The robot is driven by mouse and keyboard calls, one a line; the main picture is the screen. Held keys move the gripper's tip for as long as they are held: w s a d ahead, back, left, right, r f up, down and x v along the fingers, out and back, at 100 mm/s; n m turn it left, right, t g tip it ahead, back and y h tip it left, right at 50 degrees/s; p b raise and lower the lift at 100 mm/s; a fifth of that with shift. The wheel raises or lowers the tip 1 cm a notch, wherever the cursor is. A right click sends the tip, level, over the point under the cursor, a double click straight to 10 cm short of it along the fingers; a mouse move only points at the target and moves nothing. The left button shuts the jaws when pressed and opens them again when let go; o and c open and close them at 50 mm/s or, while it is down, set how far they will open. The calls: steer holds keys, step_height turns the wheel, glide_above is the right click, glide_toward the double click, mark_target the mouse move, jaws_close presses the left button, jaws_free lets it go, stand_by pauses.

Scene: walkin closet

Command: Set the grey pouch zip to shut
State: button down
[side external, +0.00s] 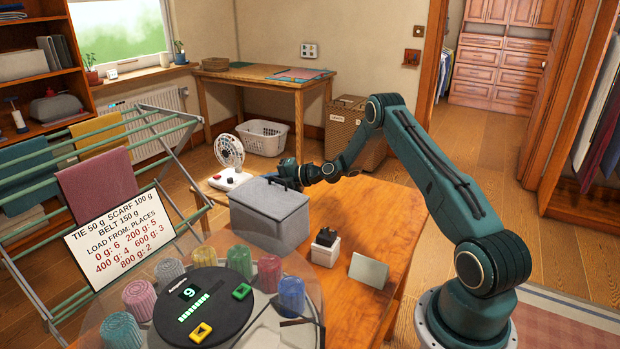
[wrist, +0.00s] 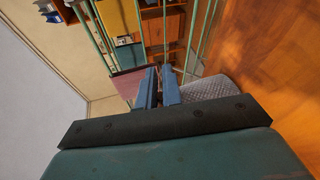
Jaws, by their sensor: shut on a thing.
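The grey pouch (side external: 268,218) is box-shaped and stands upright on the wooden table, left of its middle. My gripper (side external: 288,182) is low at the pouch's far top edge, toward its right half. In the wrist view, my gripper (wrist: 158,88) has its two blue-grey fingers close together, with a narrow gap. It is shut on a small part at the pouch's top, apparently the zip pull, which the fingers hide. The textured grey pouch top (wrist: 212,92) shows right of the fingers. The zip line itself is too small to make out.
A white fan (side external: 229,158) stands just left of my gripper. A black-topped white block (side external: 325,246) and a small grey card (side external: 368,269) stand right of the pouch. A round stand with several rolled cloths (side external: 139,299) and a drying rack (side external: 110,150) are left. The table's right side is clear.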

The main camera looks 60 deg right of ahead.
steer(key=s+a, duration=0.1)
steer(key=s, duration=1)
steer(key=c, duration=1.5)
jaws_free()
steer(key=shift+a, duration=0.1)
steer(key=shift+s, duration=0.2)
steer(key=shift+s+d+r, duration=0.25)
steer(key=shift+s+r, duration=0.45)
steer(key=shift+r, duration=0.65)
steer(key=shift+s+d+r, duration=0.2)
steer(key=shift+s+r, duration=0.55)
steer(key=shift+r, duration=0.65)
steer(key=shift+s+d+r, duration=0.25)
steer(key=shift+s+r, duration=0.45)
steer(key=shift+r, duration=0.65)
steer(key=shift+c, duration=0.2)
